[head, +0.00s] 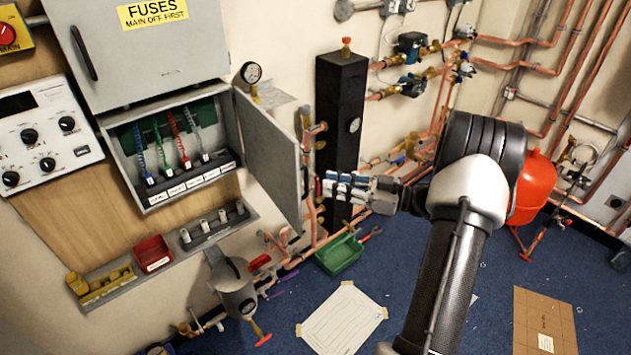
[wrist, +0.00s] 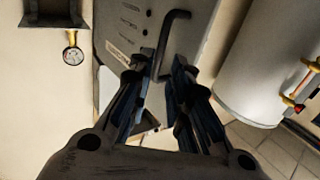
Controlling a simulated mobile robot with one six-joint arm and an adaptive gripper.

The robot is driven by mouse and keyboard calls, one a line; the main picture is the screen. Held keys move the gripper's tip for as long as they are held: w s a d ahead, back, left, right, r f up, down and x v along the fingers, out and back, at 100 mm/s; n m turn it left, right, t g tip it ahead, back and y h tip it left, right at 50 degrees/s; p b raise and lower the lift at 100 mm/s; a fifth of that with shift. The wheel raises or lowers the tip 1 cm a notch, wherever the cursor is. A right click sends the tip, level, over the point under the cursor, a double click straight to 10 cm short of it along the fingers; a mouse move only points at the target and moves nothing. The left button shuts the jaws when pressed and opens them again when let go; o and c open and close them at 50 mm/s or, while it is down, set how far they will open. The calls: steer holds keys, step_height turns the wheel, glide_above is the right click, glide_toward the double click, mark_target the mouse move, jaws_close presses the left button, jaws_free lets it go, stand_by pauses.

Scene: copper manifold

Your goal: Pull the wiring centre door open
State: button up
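The wiring centre door (head: 268,155) is a grey panel standing wide open from the right side of the wiring centre box (head: 172,150). Its outer face faces my gripper (head: 322,186), which is just right of its free edge in the head view. In the wrist view a grey panel with a black bar handle (wrist: 174,32) and small lettering fills the middle. My gripper (wrist: 156,72) has its fingers apart, with the lower end of the handle showing between the tips. I cannot tell whether either finger touches it.
Above is the closed fuse cabinet (head: 150,50). A black column (head: 339,110) and copper pipes (head: 440,110) stand behind my gripper. Below are a grey canister (head: 235,288) and a green crate (head: 340,257). A red tank (head: 533,188) is at right. Blue floor is partly clear.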

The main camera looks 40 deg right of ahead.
steer(key=shift+v, duration=2.15)
